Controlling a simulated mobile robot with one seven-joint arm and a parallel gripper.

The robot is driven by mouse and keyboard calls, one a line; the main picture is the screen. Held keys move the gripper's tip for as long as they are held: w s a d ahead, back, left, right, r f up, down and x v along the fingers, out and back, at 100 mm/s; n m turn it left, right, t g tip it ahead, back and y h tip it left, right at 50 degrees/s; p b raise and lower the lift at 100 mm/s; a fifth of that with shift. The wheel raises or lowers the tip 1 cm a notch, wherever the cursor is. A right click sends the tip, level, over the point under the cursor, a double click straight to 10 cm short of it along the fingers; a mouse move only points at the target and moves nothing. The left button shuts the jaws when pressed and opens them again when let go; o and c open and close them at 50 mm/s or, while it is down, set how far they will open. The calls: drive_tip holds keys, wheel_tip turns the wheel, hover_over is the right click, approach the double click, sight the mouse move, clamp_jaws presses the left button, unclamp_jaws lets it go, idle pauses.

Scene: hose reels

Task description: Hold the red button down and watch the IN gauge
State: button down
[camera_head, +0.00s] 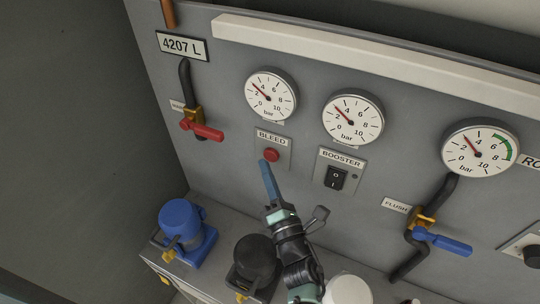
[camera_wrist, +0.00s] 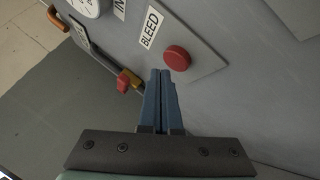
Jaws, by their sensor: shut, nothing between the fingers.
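The red button (camera_head: 271,154) sits on a small grey plate under the BLEED label (camera_head: 272,139). It also shows in the wrist view (camera_wrist: 177,58), just beyond my fingertips. My gripper (camera_head: 264,164) is shut and empty, its blue fingers pointing at the button from below. The tips are at or very near the button; I cannot tell whether they touch it or whether it is pressed. The left gauge (camera_head: 271,95) has its red needle between 2 and 4 bar. In the wrist view an IN label (camera_wrist: 119,8) shows beside the partly cut-off gauge (camera_wrist: 87,4).
Two other gauges, middle (camera_head: 352,118) and right (camera_head: 479,149), are on the panel. A BOOSTER switch (camera_head: 335,178) is right of the button. A red-handled valve (camera_head: 203,131) is left, a blue-handled FLUSH valve (camera_head: 443,241) right. A blue coupling (camera_head: 181,220) stands on the ledge below.

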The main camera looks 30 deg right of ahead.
idle(0.8)
drive_tip(key=shift+w+d, duration=0.3)
drive_tip(key=shift+d, duration=0.05)
drive_tip(key=shift+w+d+b, duration=0.3)
drive_tip(key=shift+d+b, duration=0.2)
idle(1.8)
idle(1.6)
drive_tip(key=shift+s+a, duration=0.55)
drive_tip(key=shift+a, duration=0.3)
drive_tip(key=shift+s+a, duration=0.1)
drive_tip(key=shift+s+a+b, duration=0.2)
drive_tip(key=shift+s+a, duration=0.55)
drive_tip(key=shift+a, duration=0.2)
drive_tip(key=shift+s+a+b, duration=0.2)
drive_tip(key=shift+s+a, duration=0.5)
drive_tip(key=shift+a, duration=0.25)
